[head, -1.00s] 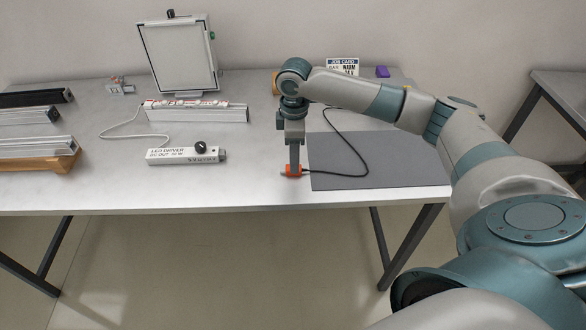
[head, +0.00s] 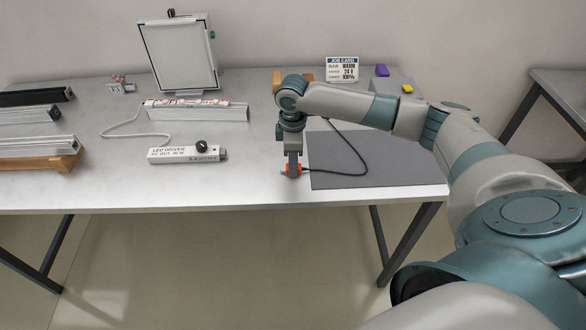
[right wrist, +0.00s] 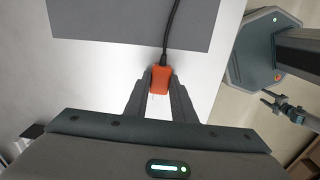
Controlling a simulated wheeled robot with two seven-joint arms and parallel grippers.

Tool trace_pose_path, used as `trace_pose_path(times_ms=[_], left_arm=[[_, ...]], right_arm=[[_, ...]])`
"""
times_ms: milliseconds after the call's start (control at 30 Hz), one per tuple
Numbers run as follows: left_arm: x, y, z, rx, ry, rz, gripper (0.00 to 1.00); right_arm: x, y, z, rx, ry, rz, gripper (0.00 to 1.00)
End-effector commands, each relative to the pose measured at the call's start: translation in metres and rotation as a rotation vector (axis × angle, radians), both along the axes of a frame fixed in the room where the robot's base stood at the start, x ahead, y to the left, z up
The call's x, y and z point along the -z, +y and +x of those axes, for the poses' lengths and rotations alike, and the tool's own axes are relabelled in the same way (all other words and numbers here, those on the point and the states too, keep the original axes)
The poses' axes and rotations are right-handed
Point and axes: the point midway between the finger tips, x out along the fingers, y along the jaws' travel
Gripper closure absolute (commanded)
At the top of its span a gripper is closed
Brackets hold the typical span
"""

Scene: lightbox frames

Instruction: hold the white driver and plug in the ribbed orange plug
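The white driver (head: 187,154), a long box with printed text and a round black knob on top, lies on the table left of my right gripper. The ribbed orange plug (head: 293,170) lies near the table's front edge, on a black cable. My right gripper (head: 294,165) points down over it. In the right wrist view the orange plug (right wrist: 161,80) sits between the fingertips (right wrist: 161,88), which look flush against both its sides. The fingers partly hide the plug in the head view.
A grey mat (head: 375,160) lies right of the plug, with the cable across it. Behind are a light bar (head: 197,113) with a white lead, a framed panel (head: 179,58) and a job card (head: 342,70). Bars on a wooden rack (head: 50,163) stand at left. The table's front edge is clear.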

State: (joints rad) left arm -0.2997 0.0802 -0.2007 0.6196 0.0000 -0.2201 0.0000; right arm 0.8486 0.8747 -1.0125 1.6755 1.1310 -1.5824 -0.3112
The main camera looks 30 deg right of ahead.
Motion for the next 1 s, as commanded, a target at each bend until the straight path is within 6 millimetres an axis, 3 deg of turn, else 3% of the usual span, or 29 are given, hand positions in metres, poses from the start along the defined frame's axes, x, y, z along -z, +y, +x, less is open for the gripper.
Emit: trace_pose_path(times_ms=[467,767,1000], left_arm=[[0.002,0.000,0.000,-0.001,0.000,0.000,0.46],[0.017,0.000,0.000,-0.001,0.000,0.000,0.46],[0.026,0.000,0.000,-0.001,0.000,0.000,0.46]], right_arm=[[-0.005,0.000,0.001,0.000,-0.001,0.000,0.99],[-0.040,0.000,0.001,-0.001,-0.003,0.001,0.99],[-0.063,-0.007,-0.041,-0.001,-0.002,-0.001,0.99]])
